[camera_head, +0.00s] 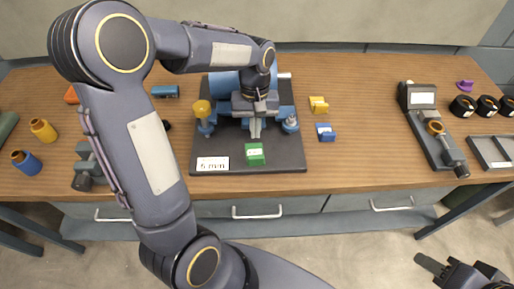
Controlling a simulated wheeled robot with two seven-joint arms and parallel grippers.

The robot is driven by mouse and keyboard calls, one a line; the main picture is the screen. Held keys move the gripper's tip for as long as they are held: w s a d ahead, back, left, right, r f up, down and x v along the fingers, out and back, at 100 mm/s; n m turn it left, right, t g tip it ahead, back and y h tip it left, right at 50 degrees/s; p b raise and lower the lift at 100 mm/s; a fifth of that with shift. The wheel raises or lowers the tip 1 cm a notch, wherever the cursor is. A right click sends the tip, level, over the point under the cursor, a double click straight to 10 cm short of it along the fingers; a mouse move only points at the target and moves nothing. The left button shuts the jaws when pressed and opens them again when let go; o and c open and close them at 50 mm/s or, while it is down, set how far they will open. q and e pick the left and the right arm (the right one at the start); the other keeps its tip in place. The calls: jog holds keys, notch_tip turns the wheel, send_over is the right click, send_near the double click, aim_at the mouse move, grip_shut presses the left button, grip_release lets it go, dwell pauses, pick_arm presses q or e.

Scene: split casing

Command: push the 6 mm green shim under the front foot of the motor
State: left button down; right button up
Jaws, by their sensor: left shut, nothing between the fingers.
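The green shim (255,153) lies on the front part of a black base plate (284,160), with small markings on its top. The blue motor (224,84) sits on the plate behind it, largely covered by my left arm. My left gripper (255,131) points down in front of the motor, just behind the shim in the picture. It is shut and empty; I cannot tell whether it touches the shim. The motor's front foot is mostly hidden behind the gripper. My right gripper (436,266) is at the bottom right corner, away from the table and partly cut off.
A yellow knob (202,109) and a blue-grey knob (291,123) flank the gripper. A white label (213,164) is at the plate's front left. A grey device (433,130) stands further right, with clear tabletop between.

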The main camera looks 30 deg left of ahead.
aim_at(256, 159)
pick_arm(q)
jog(key=s+d, duration=0.2)
jog(key=s, duration=0.1)
jog(key=s+d, duration=0.1)
jog(key=s, duration=0.1)
jog(key=shift+s+d+p, duration=0.1)
jog(key=shift+s+p, duration=0.15)
jog(key=shift+p, duration=0.15)
jog(key=shift+w+f, duration=0.1)
jog(key=shift+f, duration=0.7)
pick_arm(e)
jog(key=shift+s+r, duration=0.15)
jog(key=shift+r, duration=0.2)
pick_arm(q)
jog(key=shift+f, duration=0.1)
